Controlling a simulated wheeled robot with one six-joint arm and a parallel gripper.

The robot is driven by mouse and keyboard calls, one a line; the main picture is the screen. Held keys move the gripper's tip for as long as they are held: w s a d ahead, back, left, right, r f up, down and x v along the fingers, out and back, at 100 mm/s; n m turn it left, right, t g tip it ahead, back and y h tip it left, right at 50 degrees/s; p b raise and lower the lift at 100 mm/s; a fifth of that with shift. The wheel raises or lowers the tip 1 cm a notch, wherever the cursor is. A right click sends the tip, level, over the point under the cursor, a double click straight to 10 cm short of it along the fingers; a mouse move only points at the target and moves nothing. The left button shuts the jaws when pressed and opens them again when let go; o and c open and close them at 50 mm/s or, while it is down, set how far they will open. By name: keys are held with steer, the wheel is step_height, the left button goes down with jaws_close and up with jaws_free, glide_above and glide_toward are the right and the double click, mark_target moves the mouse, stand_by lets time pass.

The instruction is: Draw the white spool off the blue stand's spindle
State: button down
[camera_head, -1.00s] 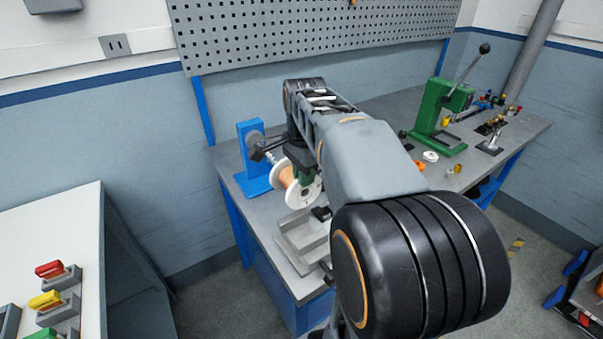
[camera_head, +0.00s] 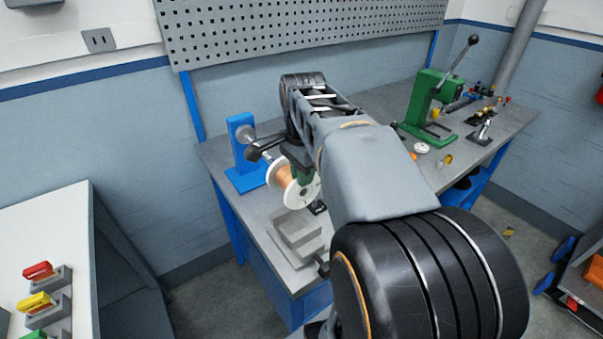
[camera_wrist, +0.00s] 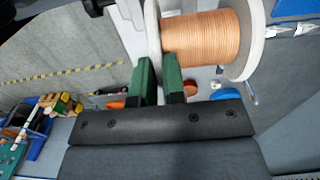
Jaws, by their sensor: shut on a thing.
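The white spool (camera_head: 305,194), wound with copper-coloured wire, hangs on its side above the bench, to the right of the blue stand (camera_head: 239,142). In the wrist view, the spool (camera_wrist: 202,38) lies across the top with both white flanges showing.
A grey block fixture (camera_head: 296,238) stands on the bench below the spool. A green lever press (camera_head: 430,105) and small loose parts are at the right. A perforated panel (camera_head: 300,30) is on the wall behind. A white table (camera_head: 45,230) is at the left.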

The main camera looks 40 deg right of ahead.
steer(key=shift+s+b, duration=0.4)
steer(key=shift+s, duration=1.6)
